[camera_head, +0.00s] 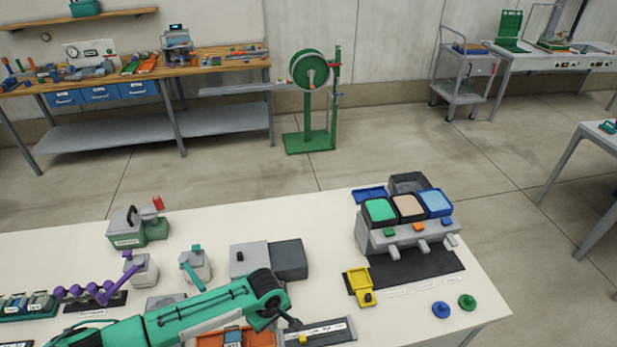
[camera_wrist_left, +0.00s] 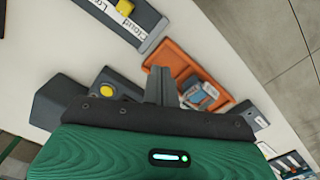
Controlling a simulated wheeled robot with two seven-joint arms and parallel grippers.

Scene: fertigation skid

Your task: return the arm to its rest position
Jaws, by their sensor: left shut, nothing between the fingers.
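My left arm is green and comes in from the lower left over the white table (camera_head: 400,325). My left gripper (camera_head: 293,322) is over the front of the table, near an orange tray (camera_head: 262,338) and a grey labelled holder (camera_head: 335,330). In the left wrist view the left gripper's fingers (camera_wrist_left: 160,84) are together with nothing between them. The orange tray (camera_wrist_left: 184,58) lies below them, with a small blue-grey item (camera_wrist_left: 200,94) in it. My right gripper is not in view.
Grey boxes (camera_head: 288,258) stand behind my arm. A dispenser with coloured bins (camera_head: 400,235), a yellow piece (camera_head: 361,287) and two round caps (camera_head: 441,310) are at right.

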